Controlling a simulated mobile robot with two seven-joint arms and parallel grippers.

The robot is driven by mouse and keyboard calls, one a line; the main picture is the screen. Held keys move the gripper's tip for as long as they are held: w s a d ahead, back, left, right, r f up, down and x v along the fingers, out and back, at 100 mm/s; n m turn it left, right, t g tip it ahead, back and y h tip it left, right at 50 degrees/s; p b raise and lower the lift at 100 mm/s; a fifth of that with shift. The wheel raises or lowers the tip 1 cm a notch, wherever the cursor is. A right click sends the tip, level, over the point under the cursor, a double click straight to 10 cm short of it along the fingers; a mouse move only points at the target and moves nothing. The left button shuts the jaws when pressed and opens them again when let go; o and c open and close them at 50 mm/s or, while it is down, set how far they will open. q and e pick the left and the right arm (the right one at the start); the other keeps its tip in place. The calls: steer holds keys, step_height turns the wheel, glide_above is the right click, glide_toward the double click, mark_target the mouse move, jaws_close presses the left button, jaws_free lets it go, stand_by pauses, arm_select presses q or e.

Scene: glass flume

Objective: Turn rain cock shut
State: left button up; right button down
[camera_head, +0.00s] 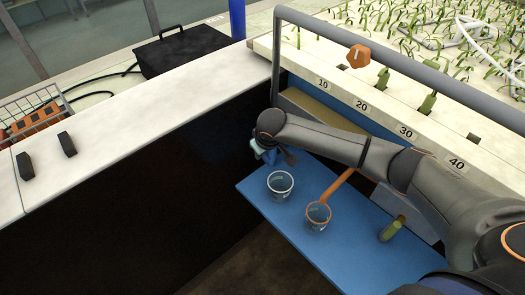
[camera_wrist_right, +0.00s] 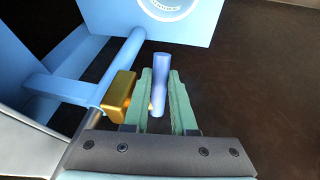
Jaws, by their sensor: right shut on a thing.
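A brass cock body (camera_wrist_right: 118,96) sits beside a light blue pipe (camera_wrist_right: 120,62) in the right wrist view. Its blue lever (camera_wrist_right: 160,82) stands between the two green fingers of my right gripper (camera_wrist_right: 162,98), which is shut on it. The lever points nearly straight up in that view, roughly along the fingers. In the head view my right arm reaches across from the right, and the right gripper (camera_head: 272,153) is at the left of the blue shelf. The cock is mostly hidden there by the gripper and wrist. My left gripper is not in view.
The blue shelf (camera_head: 330,255) holds a white-rimmed cup (camera_head: 280,184) and an orange-rimmed cup (camera_head: 318,215) close to the gripper. A grey rail (camera_head: 400,62) runs above my arm. A white ledge (camera_head: 130,110) lies left; dark floor is open below.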

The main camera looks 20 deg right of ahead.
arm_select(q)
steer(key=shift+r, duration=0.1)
arm_select(e)
steer(key=shift+f+t, duration=0.3)
steer(key=shift+t, duration=0.3)
steer(key=shift+f+t+y, duration=0.35)
steer(key=shift+t+y, duration=0.05)
steer(key=shift+t, duration=0.2)
steer(key=shift+w+a+f+m+t+y+b, duration=0.15)
steer(key=shift+f+t+b, duration=0.15)
steer(key=shift+t, duration=0.2)
steer(key=shift+d+f+m+t+y+b, duration=0.15)
steer(key=shift+t+b, duration=0.15)
steer(key=shift+t, duration=0.2)
steer(key=shift+w+a+f+t+b, duration=0.1)
steer(key=shift+w+f+t+b, duration=0.1)
steer(key=shift+t+b, duration=0.65)
steer(key=shift+w+r+y+b, duration=0.1)
steer(key=shift+y+b, duration=0.2)
steer(key=shift+t, duration=0.25)
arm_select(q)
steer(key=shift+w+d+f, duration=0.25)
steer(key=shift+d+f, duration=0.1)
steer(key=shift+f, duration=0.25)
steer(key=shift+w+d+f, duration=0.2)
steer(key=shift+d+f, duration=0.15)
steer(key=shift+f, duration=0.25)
